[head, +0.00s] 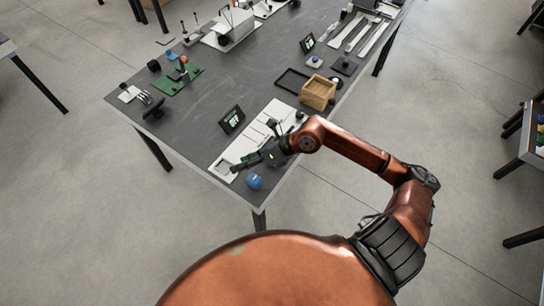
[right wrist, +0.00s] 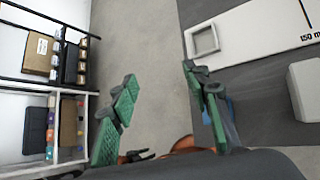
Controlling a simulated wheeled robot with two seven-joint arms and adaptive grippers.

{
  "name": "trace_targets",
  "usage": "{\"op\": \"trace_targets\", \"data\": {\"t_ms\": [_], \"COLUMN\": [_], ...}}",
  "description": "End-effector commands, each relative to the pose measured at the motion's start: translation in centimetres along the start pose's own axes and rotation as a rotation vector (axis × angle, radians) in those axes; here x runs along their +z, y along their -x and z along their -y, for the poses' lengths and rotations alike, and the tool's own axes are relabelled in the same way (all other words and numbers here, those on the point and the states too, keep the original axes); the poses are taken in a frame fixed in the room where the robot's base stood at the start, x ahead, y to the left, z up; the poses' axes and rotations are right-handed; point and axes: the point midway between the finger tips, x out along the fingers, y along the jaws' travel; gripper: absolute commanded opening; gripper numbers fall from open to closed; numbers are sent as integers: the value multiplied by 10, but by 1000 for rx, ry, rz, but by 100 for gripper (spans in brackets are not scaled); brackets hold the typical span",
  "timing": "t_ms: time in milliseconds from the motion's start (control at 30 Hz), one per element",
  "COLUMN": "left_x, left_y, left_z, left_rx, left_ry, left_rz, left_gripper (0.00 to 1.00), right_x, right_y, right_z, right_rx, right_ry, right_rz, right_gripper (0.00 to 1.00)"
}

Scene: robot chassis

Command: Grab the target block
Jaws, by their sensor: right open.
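My right gripper (head: 243,164) is over the near end of a white board (head: 226,164) on the dark table. In the right wrist view its two green-padded fingers (right wrist: 160,78) are wide apart, with only floor visible between them. A small blue object (head: 254,183) sits near the table's front corner, just below the gripper in the head view. Part of a blue thing (right wrist: 231,108) also shows behind the right-hand finger in the wrist view. Which object is the target block, I cannot tell. The board has a square recess (right wrist: 206,40). My left gripper is out of view.
A small black display (head: 232,119) stands beside the board. A wooden box (head: 318,92) and a black tray (head: 292,80) are further back. A green board (head: 180,80) lies at the far left. A pale block (right wrist: 306,90) shows at the wrist view's right edge. The table's middle is fairly clear.

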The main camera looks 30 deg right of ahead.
Motion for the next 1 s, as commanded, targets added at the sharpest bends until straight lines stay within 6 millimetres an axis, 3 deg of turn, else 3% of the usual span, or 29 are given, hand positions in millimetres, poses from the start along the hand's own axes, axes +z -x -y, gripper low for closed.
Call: {"op": "trace_targets", "data": {"t_ms": [33, 100, 200, 300, 467, 1000], "left_x": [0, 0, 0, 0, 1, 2], "left_y": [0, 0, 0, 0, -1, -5], "left_z": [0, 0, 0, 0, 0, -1], "left_rx": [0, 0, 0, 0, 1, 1], "left_ry": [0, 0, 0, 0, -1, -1], "left_rz": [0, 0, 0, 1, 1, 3], "left_gripper": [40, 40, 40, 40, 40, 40], "right_x": [-9, -20, -28, -31, -36, -57], "right_y": [7, 20, 40, 54, 56, 2], "right_z": [32, 69, 108, 130, 145, 175], "right_rx": [-110, -237, -373, -455, -496, -492], "right_ry": [61, 111, 148, 163, 165, 165], "right_rz": [-86, -185, -280, -332, -360, -358], "right_gripper": [44, 44, 44, 44, 44, 44]}}
